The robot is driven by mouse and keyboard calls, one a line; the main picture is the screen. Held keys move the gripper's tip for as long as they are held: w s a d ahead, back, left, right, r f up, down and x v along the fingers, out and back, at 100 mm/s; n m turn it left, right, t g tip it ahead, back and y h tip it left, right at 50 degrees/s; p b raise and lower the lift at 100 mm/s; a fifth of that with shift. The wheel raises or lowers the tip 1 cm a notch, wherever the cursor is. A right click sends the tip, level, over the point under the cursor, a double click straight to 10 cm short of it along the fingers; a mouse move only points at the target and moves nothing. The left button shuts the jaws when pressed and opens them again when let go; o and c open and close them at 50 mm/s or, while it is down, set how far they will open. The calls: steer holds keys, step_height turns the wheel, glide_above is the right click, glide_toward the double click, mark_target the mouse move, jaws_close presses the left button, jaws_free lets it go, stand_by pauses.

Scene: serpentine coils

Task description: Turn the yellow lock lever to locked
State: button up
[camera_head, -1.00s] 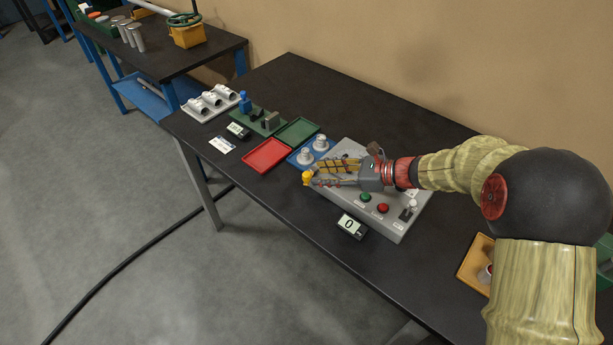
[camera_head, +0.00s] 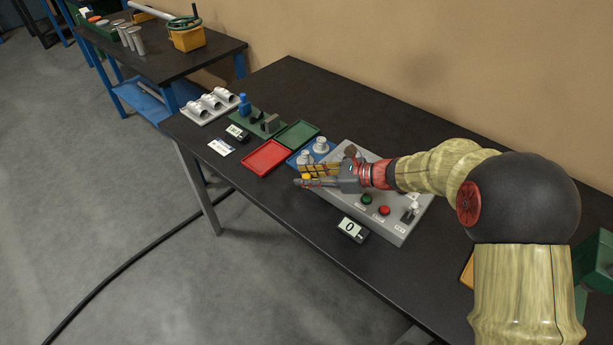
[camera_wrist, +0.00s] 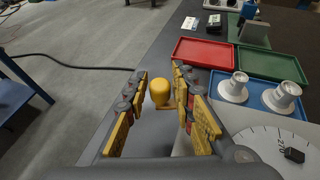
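The lock lever's yellow knob (camera_wrist: 160,92) stands between the two fingers of my gripper (camera_wrist: 160,88) in the wrist view. A little yellow stem shows below it; the rest of the lever is hidden. The fingers are apart, one on each side of the knob; I cannot tell whether either touches it. In the head view the yellow knob (camera_head: 306,177) shows at my gripper's tips (camera_head: 300,180), over the left end of the grey control panel (camera_head: 336,212). My fingers and wrist cover part of the panel.
The panel carries a green button (camera_head: 367,199), a red button (camera_head: 384,210) and a dial (camera_wrist: 275,150). A counter reading 0 (camera_head: 352,229) stands in front. A blue tray (camera_wrist: 253,104) with two pale knobbed pieces, a red tray (camera_wrist: 203,52) and a green tray (camera_wrist: 270,65) lie close by.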

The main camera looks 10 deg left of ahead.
jaws_close()
stand_by(0.4)
